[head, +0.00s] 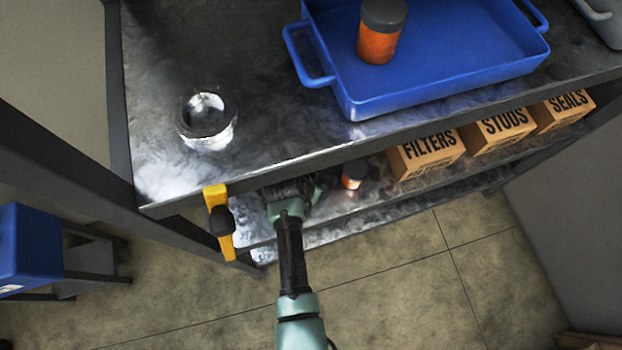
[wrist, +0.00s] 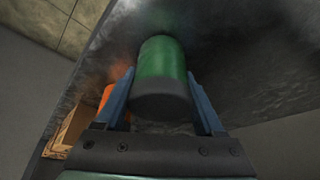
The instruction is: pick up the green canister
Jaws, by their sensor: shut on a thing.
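The green canister (wrist: 162,62) has a green body and a dark grey end. It shows in the wrist view between the two blue fingers of my gripper (wrist: 162,100), which is shut on it. The canister is over or on the grey metal shelf; I cannot tell whether it touches the surface. In the head view my arm reaches under the tabletop onto the lower shelf, and the tabletop edge hides the fingers and the canister.
An orange canister (head: 352,174) stands on the lower shelf (head: 345,203) right of my arm, beside boxes labelled FILTERS (head: 428,160), STUDS and SEALS. The tabletop (head: 255,110) overhangs.

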